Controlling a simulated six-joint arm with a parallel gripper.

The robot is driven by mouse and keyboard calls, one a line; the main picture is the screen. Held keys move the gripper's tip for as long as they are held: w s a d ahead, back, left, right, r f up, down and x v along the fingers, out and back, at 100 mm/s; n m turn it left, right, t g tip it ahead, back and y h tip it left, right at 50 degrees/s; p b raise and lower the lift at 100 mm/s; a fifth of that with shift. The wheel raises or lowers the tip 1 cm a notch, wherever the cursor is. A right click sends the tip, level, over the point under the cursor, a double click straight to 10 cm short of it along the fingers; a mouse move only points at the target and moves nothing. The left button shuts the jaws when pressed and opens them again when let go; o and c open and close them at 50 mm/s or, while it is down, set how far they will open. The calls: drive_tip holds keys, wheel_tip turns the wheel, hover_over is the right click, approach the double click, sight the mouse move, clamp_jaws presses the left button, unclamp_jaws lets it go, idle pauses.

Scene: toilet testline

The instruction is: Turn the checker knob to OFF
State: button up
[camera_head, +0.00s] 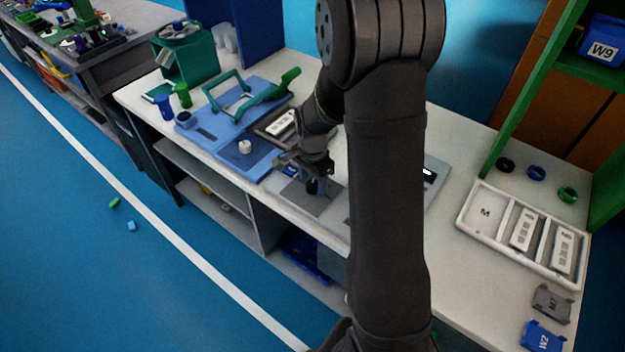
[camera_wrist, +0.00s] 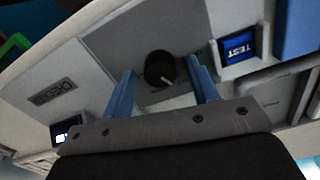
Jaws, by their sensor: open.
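The checker knob (camera_wrist: 160,69) is a round black knob with a white pointer mark toward its lower right in the wrist view. It sits on a grey plate (camera_wrist: 130,42) of the checker. In the head view the dark knob (camera_head: 312,187) shows just below my gripper (camera_head: 308,168). My gripper (camera_wrist: 163,85) is open, with its two blue fingers on either side of the knob and a visible gap between. I cannot read any OFF mark.
Left of my arm is a blue fixture (camera_head: 220,132) with a green handle (camera_head: 272,92). A white tray (camera_head: 465,224) with labelled parts, several rings and two brackets are on the right. My arm hides the middle of the bench.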

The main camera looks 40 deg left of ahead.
drive_tip(key=c, duration=1)
drive_tip(key=shift+o, duration=0.2)
drive_tip(key=shift+n, duration=0.3)
drive_tip(key=n, duration=0.4)
drive_tip(key=shift+n, duration=0.3)
drive_tip(key=n, duration=0.5)
drive_tip(key=shift+n, duration=0.3)
drive_tip(key=o, duration=1)
drive_tip(key=shift+c, duration=0.2)
